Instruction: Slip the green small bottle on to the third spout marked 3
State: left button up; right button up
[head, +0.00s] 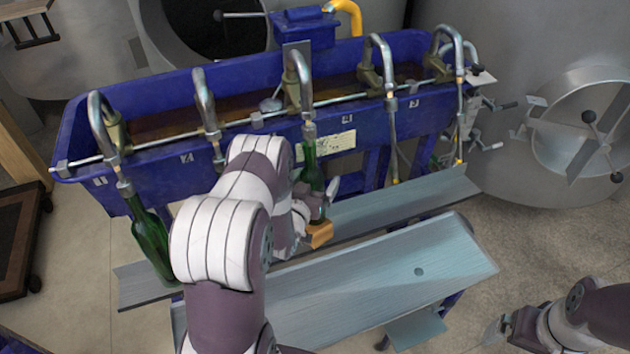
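The green small bottle (311,172) is upright under the third spout from the left (299,78). Its mouth meets the spout's lower end; I cannot tell how far the tip is inside. My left gripper (318,208) is around the bottle's lower body and appears shut on it; my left arm partly hides the fingers and the bottle's base. The marking 3 cannot be read clearly here. My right gripper (499,330) is at the lower right, far from the bottle; its opening is unclear.
Another green bottle (151,238) hangs tilted at the leftmost spout (101,120). The spouts line the blue trough (236,107). A grey shelf (410,205) runs below, with a sloping grey panel (390,268) in front. A steel tank (530,60) stands at right.

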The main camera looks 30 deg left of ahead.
pick_arm(q)
jog(key=shift+s, duration=0.45)
jog(key=s+d+r, duration=0.1)
jog(key=s, duration=1)
jog(key=shift+s+d+r, duration=0.15)
jog(key=shift+s+d, duration=0.15)
jog(key=shift+s, duration=0.05)
